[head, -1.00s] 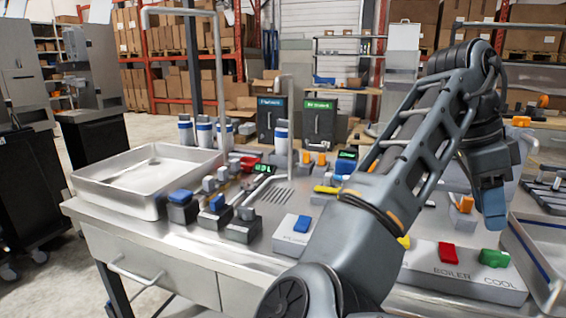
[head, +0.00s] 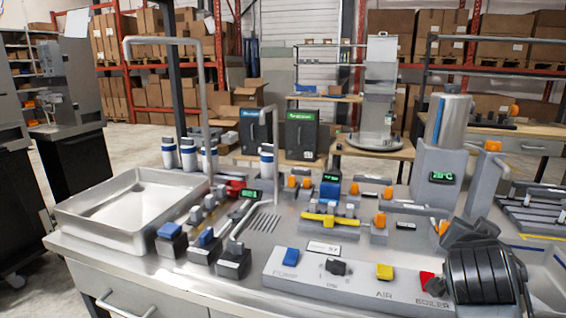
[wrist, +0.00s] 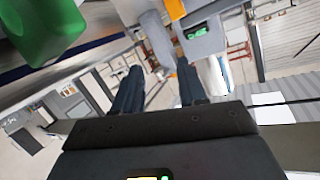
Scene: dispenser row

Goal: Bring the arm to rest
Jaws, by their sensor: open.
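My gripper (wrist: 158,78) shows in the wrist view with its two dark fingers apart and nothing between them. A large green knob (wrist: 42,28) is close to the camera at the top left of that view, to the left of the fingers and apart from them. In the head view, only a dark ribbed part of my arm shows at the lower right, in front of the right end of the control panel. My gripper cannot be made out there.
The control panel (head: 310,285) has a blue knob (head: 291,256), a yellow knob (head: 384,271) and a red knob (head: 427,279), partly behind my arm. A steel tray (head: 92,214) sits left. A metal cylinder (head: 449,122) stands right. Orange-handled valves and a yellow lever (head: 331,220) fill the middle.

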